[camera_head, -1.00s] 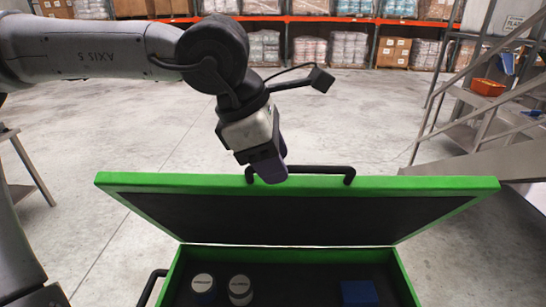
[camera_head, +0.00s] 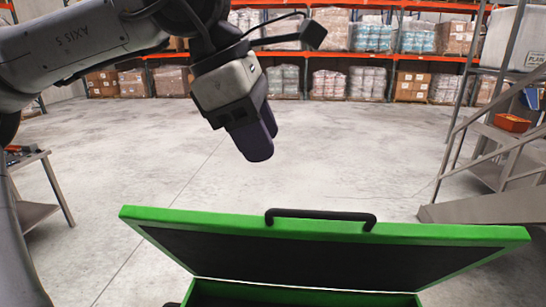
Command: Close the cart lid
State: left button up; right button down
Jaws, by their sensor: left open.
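The cart lid (camera_head: 330,254) is green-edged with a dark inner panel and stands raised at the bottom of the view. A black handle (camera_head: 320,215) is fixed on its top edge. The green cart box (camera_head: 290,297) shows only as a strip below the lid; its contents are out of view. My left gripper (camera_head: 262,145) is open and empty, above and to the left of the handle in the picture, apart from it. My right gripper is not in view.
Metal stairs (camera_head: 490,150) with an orange bin (camera_head: 512,122) stand at the right. A table (camera_head: 35,185) stands at the left. Shelves of wrapped pallets (camera_head: 375,85) line the back. The floor between is clear.

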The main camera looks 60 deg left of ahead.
pick_arm(q)
jog(key=shift+v, duration=0.8)
jog(key=shift+c, duration=0.5)
